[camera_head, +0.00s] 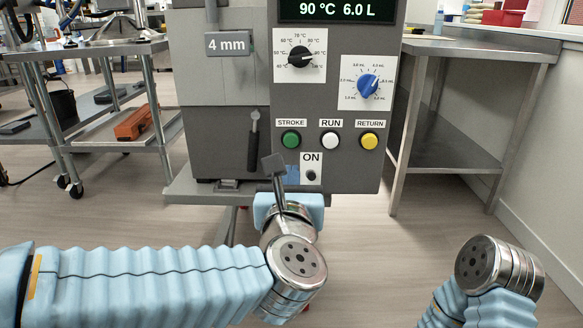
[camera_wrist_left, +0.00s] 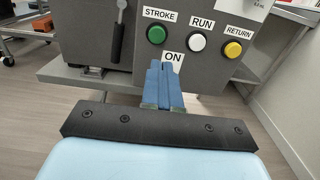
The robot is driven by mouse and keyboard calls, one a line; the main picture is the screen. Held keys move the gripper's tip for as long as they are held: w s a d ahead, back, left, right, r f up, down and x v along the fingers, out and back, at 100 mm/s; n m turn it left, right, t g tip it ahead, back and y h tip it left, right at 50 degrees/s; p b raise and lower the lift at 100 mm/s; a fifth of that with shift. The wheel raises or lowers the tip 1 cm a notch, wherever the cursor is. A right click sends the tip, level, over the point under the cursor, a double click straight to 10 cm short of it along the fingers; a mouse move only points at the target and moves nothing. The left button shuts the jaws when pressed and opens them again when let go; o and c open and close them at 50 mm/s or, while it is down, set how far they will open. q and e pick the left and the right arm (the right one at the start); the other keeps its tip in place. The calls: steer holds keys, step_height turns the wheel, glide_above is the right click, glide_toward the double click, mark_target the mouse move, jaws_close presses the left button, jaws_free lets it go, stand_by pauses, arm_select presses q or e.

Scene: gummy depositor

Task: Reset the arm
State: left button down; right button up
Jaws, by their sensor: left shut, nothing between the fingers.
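My left arm comes in from the left. Its gripper (camera_head: 292,172) points at the front of the depositor (camera_head: 215,130), just left of the ON switch (camera_head: 311,175). In the left wrist view the blue fingers (camera_wrist_left: 165,80) are together with nothing between them, and they hide part of the panel below the ON label (camera_wrist_left: 172,57). From these views I cannot tell how far the fingertips are from the panel. My right arm (camera_head: 500,265) shows at the lower right, and its gripper is not visible.
The panel has a green STROKE button (camera_head: 291,139), a white RUN button (camera_head: 330,140), a yellow RETURN button (camera_head: 369,141) and two dials. A dark lever (camera_head: 253,140) is left of them. A metal table (camera_head: 450,45) stands right, a cart (camera_head: 110,140) left. Floor between depositor and right table is clear.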

arm_select(q)
steer(key=shift+s, duration=0.35)
steer(key=w+a+f+m+g, duration=0.1)
steer(key=w+f+m, duration=0.25)
steer(key=f, duration=0.35)
steer(key=w+f+m+g+h, duration=0.1)
steer(key=w+f+m+g, duration=0.1)
steer(key=f+m, duration=0.45)
steer(key=w+a+f+m+g, duration=0.1)
steer(key=w+f+m, duration=0.15)
steer(key=f, duration=0.55)
steer(key=s+a+f+m+g+h, duration=0.1)
steer(key=s+a+f+m+g, duration=0.3)
steer(key=f, duration=0.6)
steer(key=s+a+f+m+g, duration=0.1)
steer(key=f+m+g, duration=0.1)
steer(key=f+m, duration=0.7)
steer(key=s+a+f+m+g+h, duration=0.1)
steer(key=s+a+f+m+g, duration=0.15)
steer(key=s+f, duration=0.55)
steer(key=s+a+f+m+g, duration=0.2)
steer(key=s+f+m+g, duration=0.2)
steer(key=s+f, duration=0.35)
step_height(320, 180, up, 11)
steer(key=s+m+p, duration=0.2)
steer(key=p, duration=1.1)
steer(key=shift+s+d+g+h, duration=0.35)
steer(key=shift+d+h, duration=0.05)
